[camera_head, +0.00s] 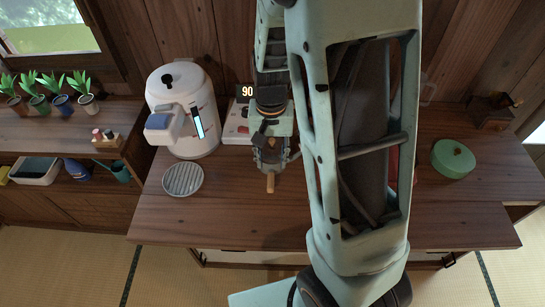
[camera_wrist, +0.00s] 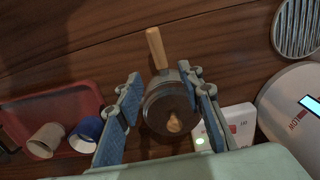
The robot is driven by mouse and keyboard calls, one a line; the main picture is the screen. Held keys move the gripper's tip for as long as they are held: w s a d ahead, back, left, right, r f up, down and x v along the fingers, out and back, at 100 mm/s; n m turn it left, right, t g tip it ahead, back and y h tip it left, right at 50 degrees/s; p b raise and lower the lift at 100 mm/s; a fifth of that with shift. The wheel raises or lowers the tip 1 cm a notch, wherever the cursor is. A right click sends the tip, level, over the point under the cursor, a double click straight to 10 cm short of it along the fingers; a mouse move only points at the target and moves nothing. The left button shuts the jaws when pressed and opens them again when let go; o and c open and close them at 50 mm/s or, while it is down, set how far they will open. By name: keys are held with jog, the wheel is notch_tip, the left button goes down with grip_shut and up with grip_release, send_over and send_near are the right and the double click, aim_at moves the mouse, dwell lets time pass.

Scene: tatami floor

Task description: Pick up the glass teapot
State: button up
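The glass teapot is a small round dark vessel with a light wooden lid knob and a straight wooden side handle. In the wrist view the teapot (camera_wrist: 158,122) lies between the two blue-padded fingers of my gripper (camera_wrist: 163,90), its handle pointing up in the picture. The pads are close to its sides, but I cannot tell whether both touch it. In the head view my gripper (camera_head: 271,158) is around the teapot over the wooden counter. The teapot's handle (camera_head: 270,184) sticks out toward the front there. Whether its base touches the counter is hidden.
A white electric kettle (camera_head: 183,108) and a round slatted plate (camera_head: 183,179) stand left of my gripper. A white device (camera_head: 236,124) with a "90" display is behind. A red tray (camera_wrist: 62,104) holds two cups. A green round box (camera_head: 453,159) is at the right.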

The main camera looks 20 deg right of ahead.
aim_at(271, 176)
jog(key=f, duration=0.8)
jog(key=shift+s+a, duration=0.15)
jog(key=shift+s, duration=0.15)
jog(key=shift+r, duration=0.1)
grip_shut()
